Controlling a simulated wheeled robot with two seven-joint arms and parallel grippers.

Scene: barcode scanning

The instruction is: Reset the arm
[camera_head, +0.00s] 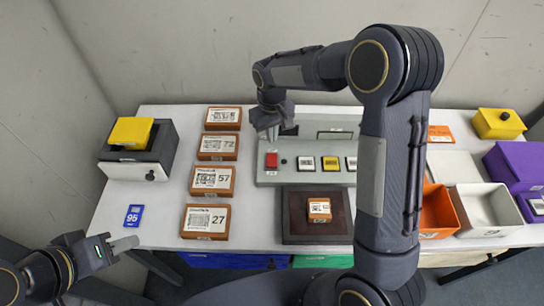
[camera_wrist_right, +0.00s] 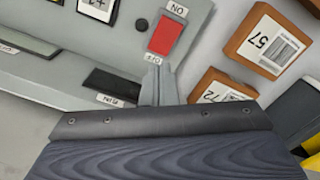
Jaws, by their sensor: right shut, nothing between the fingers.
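My right arm reaches across the middle of the head view and bends back to the left. Its gripper (camera_head: 268,132) hangs above the left end of the grey control panel (camera_head: 300,178), near the red switch (camera_head: 271,160). In the right wrist view the fingers (camera_wrist_right: 157,80) are together with nothing between them, beside the red switch (camera_wrist_right: 165,37). My left gripper (camera_head: 125,244) is low at the table's front left edge, empty. Its fingers are seen side-on, so their gap cannot be told.
Several labelled brown boxes (camera_head: 211,180) stand in a column left of the panel. A small orange box (camera_head: 319,209) sits on the dark square pad (camera_head: 295,229). A blue card (camera_head: 134,215) lies near my left gripper. Bins, including a white one (camera_head: 487,207), stand at the right.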

